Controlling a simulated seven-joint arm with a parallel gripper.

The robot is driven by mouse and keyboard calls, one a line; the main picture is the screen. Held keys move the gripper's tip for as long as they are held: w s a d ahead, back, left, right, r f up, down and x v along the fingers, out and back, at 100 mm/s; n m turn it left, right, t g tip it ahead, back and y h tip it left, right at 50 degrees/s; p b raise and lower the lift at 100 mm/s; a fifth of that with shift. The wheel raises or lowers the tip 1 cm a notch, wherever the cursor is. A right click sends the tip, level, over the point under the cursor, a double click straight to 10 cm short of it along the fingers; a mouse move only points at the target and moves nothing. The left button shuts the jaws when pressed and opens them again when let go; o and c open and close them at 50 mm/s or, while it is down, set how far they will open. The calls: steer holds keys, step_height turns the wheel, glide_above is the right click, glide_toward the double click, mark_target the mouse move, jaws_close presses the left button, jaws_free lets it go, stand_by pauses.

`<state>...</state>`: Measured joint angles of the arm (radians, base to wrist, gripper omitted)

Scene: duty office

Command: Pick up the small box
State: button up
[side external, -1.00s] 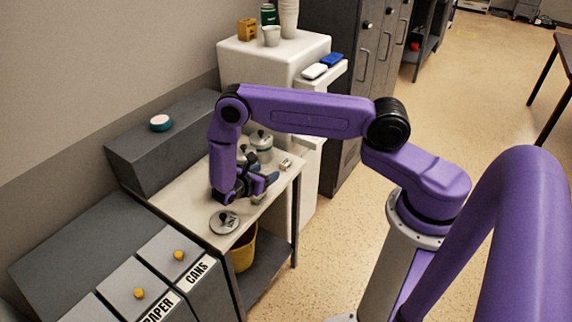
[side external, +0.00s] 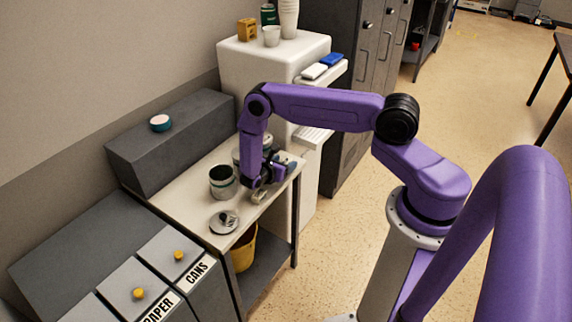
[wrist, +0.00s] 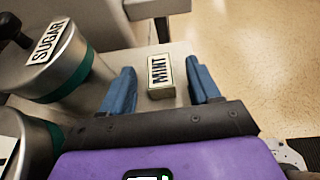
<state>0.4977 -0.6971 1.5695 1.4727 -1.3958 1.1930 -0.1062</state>
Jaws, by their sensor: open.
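A small box (wrist: 160,76) with a cream label reading MINT lies on the work table, seen in the wrist view. It sits between the spread blue fingers of my gripper (wrist: 160,90), apart from both of them. In the side external view, my gripper (side external: 270,178) is low over the right part of the table (side external: 250,210), and the box is hard to make out there. My gripper is open and holds nothing. I cannot tell how far the fingertips are above the table.
A SUGAR canister (wrist: 55,60) stands close left of my gripper. An open canister (side external: 222,182) and a loose lid (side external: 224,221) are nearer the table's front. A white cabinet (side external: 262,60) rises behind. The table's edge is close on the right.

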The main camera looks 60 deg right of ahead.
steer(key=c, duration=1)
steer(key=shift+c, duration=0.2)
steer(key=shift+r, duration=0.1)
steer(key=shift+r, duration=0.45)
step_height(320, 180, up, 2)
steer(key=shift+r, duration=0.1)
steer(key=s+a+r, duration=0.5)
steer(key=s+r, duration=0.4)
steer(key=s, duration=0.4)
steer(key=shift+r, duration=0.35)
